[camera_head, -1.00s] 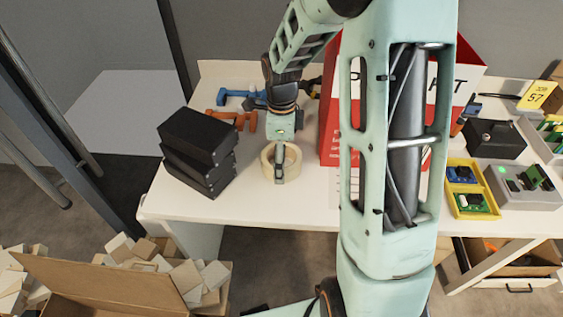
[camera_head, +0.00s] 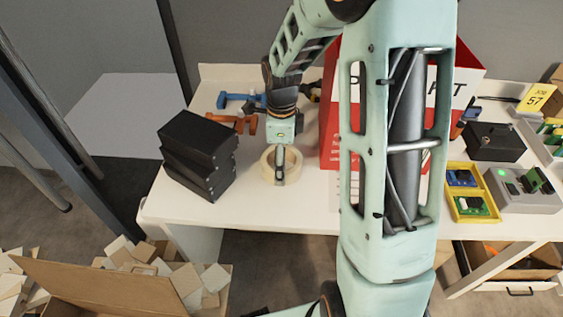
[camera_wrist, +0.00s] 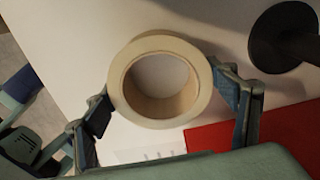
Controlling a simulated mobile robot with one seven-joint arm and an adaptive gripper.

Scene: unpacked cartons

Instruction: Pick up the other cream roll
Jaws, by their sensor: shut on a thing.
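The cream roll (camera_head: 270,168) is a ring of tape near the left part of the white table. My gripper (camera_head: 280,170) is at the roll, over its near side in the head view. In the wrist view the roll (camera_wrist: 160,114) sits between my gripper's two fingers (camera_wrist: 163,106), with one finger against each outer side. The gripper is shut on the roll. I cannot tell whether the roll is on the table or slightly above it. No second cream roll shows.
Stacked black boxes (camera_head: 197,157) stand just left of the roll. Orange (camera_head: 245,122) and blue (camera_head: 238,99) tools lie behind it. A red box (camera_head: 330,110) stands to the right, partly hidden by my arm. The white table (camera_head: 250,208) is clear in front.

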